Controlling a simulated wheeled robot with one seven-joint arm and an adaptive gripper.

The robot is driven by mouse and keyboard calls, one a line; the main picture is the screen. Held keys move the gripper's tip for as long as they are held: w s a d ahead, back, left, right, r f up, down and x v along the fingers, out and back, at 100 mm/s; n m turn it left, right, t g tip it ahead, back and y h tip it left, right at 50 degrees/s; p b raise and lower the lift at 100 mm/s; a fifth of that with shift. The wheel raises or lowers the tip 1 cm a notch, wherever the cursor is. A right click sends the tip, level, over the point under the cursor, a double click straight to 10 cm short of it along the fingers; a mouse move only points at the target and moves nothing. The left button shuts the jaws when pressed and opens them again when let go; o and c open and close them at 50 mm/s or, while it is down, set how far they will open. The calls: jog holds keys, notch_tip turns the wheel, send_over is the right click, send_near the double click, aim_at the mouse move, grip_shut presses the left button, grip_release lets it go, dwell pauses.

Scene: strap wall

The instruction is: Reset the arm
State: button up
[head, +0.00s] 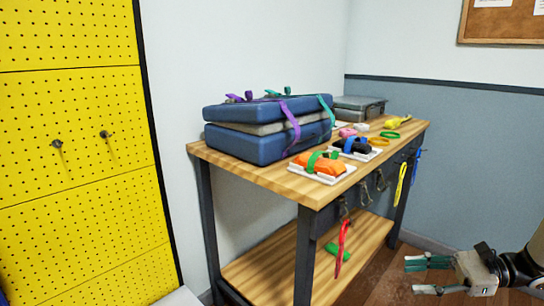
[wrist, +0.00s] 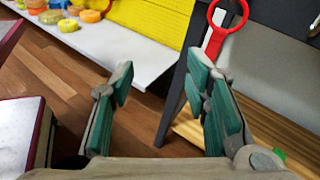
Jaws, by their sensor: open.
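My gripper (head: 428,275) is at the lower right in the head view, in front of the wooden workbench and apart from it. Its two green-padded fingers are spread with nothing between them. The wrist view also shows the open gripper (wrist: 160,110). Behind its right finger, a red strap with a ring end (wrist: 229,22) hangs by the bench's dark frame. The same red strap (head: 343,245) hangs from the bench front in the head view.
The workbench (head: 285,184) holds stacked blue cases (head: 262,145), an orange bundle (head: 318,163) and a grey case (head: 359,107). A yellow pegboard (head: 75,190) stands left. In the wrist view, a white shelf (wrist: 112,48) carries several rolls, and a red-edged box (wrist: 22,132) is at left.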

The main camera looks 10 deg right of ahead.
jog(key=s+a+r+n+g+h, duration=0.35)
jog(key=a+r+n, duration=0.2)
jog(key=a, duration=0.35)
jog(key=s+a+r+n+g+h, duration=0.2)
jog(key=s+a+r+n+g, duration=0.25)
jog(key=a+r, duration=0.3)
jog(key=s+a+n+t+h, duration=0.35)
jog(key=s+n+h, duration=0.6)
jog(key=s, duration=0.85)
notch_tip(320, 180, up, 32)
jog(key=t+p, duration=0.3)
jog(key=p, duration=2.7)
jog(key=shift+w+n, duration=0.3)
jog(key=shift+n, duration=0.15)
